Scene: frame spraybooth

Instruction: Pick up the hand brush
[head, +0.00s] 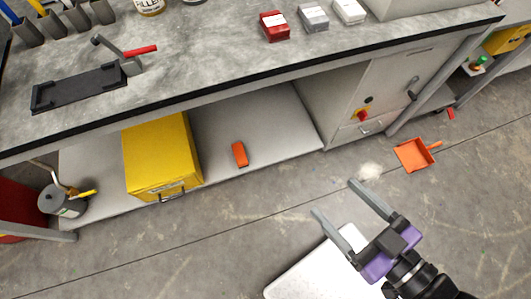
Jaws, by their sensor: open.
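My gripper (334,198), with a purple body and two grey fingers, is open and empty over the concrete floor at the lower right. No thing shows clearly as a hand brush. A small orange block-shaped thing (240,154) lies on the low shelf under the bench, up and left of my gripper; I cannot tell if it is the brush. An orange dustpan (415,153) lies on the floor up and right of my gripper. A small red thing (451,113) lies beyond it, too small to identify.
The grey bench (200,69) overhangs the low shelf (213,118). A yellow box (157,155) and a grey can (62,201) stand there. A cabinet (369,92) closes the bench's right part. A pale dust heap (370,171) lies near the fingertips. Floor between shelf and gripper is clear.

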